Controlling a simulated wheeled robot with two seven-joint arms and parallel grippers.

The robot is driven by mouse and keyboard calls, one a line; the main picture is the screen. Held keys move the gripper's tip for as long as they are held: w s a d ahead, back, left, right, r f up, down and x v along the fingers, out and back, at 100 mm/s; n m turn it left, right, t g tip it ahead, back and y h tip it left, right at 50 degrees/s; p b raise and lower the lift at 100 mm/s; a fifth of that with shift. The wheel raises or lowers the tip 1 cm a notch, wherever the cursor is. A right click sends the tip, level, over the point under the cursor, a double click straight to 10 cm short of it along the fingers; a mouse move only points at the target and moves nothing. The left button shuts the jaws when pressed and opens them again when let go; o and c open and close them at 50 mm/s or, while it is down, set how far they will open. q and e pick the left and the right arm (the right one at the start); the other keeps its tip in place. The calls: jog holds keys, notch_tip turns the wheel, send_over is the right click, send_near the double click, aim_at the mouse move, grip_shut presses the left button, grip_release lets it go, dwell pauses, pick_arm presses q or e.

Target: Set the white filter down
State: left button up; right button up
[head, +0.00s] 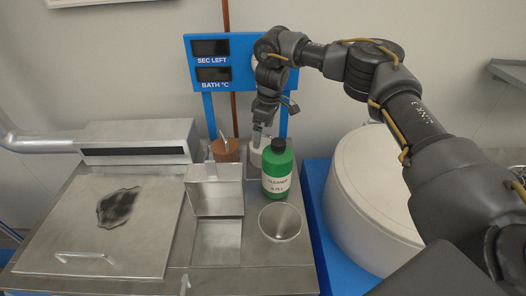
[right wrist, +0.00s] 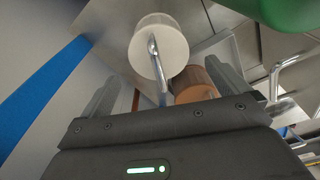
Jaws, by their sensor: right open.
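The white filter (head: 256,158) is a short white cylinder at the back of the steel bench, partly hidden by the green bottle in the head view. In the right wrist view the white filter (right wrist: 160,52) shows its round top and a bent metal handle. It appears to rest on the steel surface. My right gripper (head: 259,128) is above it, pointing down. In the right wrist view the right gripper (right wrist: 165,88) has its fingers spread, with the handle between them and apart from both. My left gripper is not in view.
A brown filter (head: 225,152) with a handle stands just left of the white one. The green cleaner bottle (head: 276,172) stands close in front. A white drum (head: 372,195) stands right.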

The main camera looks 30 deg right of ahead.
aim_at(263, 144)
jog(key=shift+s+f+p, duration=0.15)
jog(key=shift+p, duration=0.2)
jog(key=f, duration=0.1)
jog(key=f+p, duration=0.1)
jog(key=f, duration=0.1)
jog(key=f+p, duration=0.1)
jog(key=shift+w+f, duration=0.3)
jog(key=shift+f, duration=0.1)
jog(key=c, duration=1)
jog(key=shift+r, duration=0.1)
